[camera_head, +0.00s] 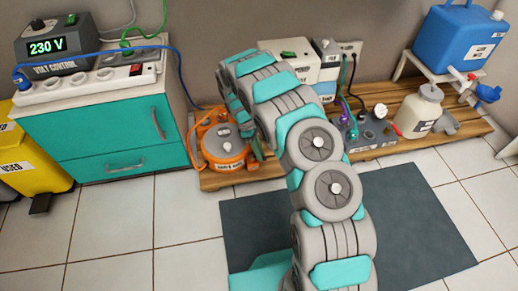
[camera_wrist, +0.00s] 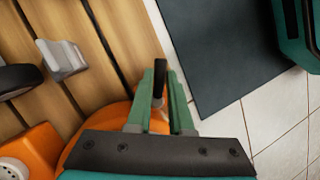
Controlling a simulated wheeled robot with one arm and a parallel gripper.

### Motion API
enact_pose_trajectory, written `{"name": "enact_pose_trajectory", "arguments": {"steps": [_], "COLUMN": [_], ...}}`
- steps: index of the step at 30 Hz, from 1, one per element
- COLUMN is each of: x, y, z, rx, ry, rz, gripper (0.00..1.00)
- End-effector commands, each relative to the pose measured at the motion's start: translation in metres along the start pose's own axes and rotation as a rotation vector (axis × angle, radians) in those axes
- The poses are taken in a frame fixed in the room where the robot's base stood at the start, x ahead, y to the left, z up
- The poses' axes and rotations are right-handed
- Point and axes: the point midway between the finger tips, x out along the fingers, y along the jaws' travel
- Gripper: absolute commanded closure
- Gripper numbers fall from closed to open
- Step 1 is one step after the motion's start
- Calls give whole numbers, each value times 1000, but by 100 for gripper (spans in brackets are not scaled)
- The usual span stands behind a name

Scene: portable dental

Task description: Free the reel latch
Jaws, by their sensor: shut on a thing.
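The orange cable reel (camera_head: 222,146) stands on the left end of the low wooden platform. In the wrist view, part of its orange body (camera_wrist: 118,118) shows behind my gripper and at lower left. My gripper (camera_wrist: 160,72) has its two green fingers close together around a thin dark upright piece (camera_wrist: 158,82), which looks like a lever or latch at the reel's edge. The lower end of that piece is hidden between the fingers. In the head view my arm reaches to the reel's right side and hides most of the gripper.
A grey bracket-like piece (camera_wrist: 62,57) sits on the wooden slats (camera_wrist: 105,55) in the wrist view. A teal cabinet (camera_head: 95,130) stands left of the reel. A dark mat (camera_head: 410,235) lies on the tiled floor. A blue cable hangs between cabinet and reel.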

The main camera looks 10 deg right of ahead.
Motion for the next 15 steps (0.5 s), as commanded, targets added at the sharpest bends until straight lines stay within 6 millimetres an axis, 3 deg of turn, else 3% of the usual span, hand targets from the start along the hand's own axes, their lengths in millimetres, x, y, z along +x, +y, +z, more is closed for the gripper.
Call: {"name": "enact_pose_trajectory", "arguments": {"steps": [15], "x": [2], "y": [-14], "z": [-1], "rx": [446], "ry": [96], "rz": [-188], "gripper": [100]}}
